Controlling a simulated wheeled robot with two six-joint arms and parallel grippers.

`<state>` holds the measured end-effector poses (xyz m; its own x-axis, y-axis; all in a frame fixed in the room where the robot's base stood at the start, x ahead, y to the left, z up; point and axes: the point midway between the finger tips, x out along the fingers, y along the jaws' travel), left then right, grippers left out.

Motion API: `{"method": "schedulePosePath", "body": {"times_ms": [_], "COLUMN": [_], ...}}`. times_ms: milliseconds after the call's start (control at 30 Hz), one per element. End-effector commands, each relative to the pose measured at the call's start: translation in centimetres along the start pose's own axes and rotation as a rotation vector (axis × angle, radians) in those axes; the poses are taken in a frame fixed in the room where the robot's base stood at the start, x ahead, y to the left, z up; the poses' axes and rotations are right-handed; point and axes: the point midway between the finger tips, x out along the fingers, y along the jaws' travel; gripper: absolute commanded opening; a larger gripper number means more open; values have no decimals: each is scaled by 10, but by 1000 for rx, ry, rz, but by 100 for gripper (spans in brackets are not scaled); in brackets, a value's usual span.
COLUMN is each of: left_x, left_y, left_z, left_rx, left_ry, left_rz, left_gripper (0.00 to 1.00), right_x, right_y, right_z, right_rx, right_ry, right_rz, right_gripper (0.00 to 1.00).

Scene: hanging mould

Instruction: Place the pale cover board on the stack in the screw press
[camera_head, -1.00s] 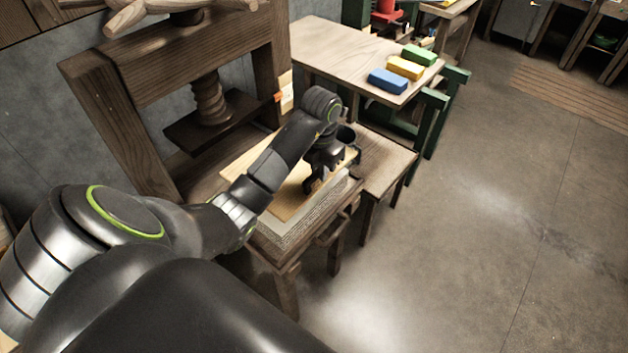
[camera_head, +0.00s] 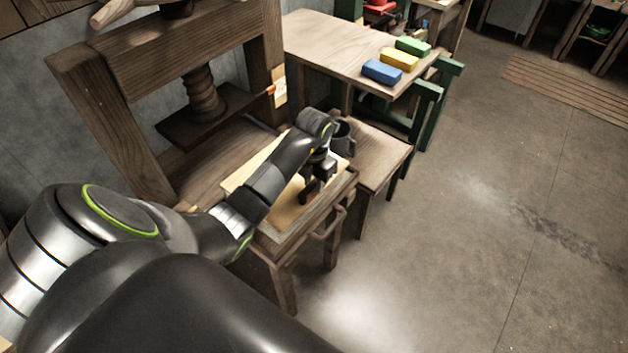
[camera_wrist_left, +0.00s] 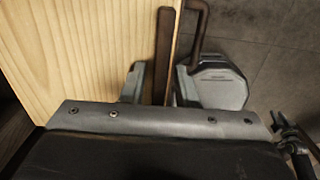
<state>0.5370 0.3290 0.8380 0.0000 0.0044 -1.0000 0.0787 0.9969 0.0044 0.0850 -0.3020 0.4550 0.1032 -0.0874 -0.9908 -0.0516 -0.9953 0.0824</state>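The pale cover board (camera_head: 285,214) lies low on the front part of the press bed, clear of the pressing plate. It fills the left of the left wrist view (camera_wrist_left: 75,50), with a narrow dark brown bar (camera_wrist_left: 163,45) along its edge. My left gripper (camera_head: 312,188) reaches down over the board's right part. Its fingers (camera_wrist_left: 160,85) stand either side of the bar; whether they touch it I cannot tell. The screw press (camera_head: 120,110) has its dark plate (camera_head: 205,120) raised. The stack cannot be made out clearly. My right gripper is out of view.
A looped handle (camera_head: 330,222) juts from the bed's front. A table (camera_head: 330,45) behind holds blue, yellow and green blocks. The floor at right is clear.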

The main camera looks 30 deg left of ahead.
Motion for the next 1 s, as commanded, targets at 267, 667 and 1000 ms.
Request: {"method": "schedulePosePath", "body": {"times_ms": [267,667,1000], "left_x": [0,-51,-107], "left_y": [0,1,0], "left_z": [0,2,0], "left_rx": [0,2,0], "left_ry": [0,-8,0], "left_rz": [0,4,0], "left_gripper": [34,34,34], "right_x": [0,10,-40], "right_y": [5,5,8], "right_z": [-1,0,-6], "right_rx": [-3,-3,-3], "right_ry": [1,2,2], "right_rz": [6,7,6], "right_gripper": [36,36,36]}}
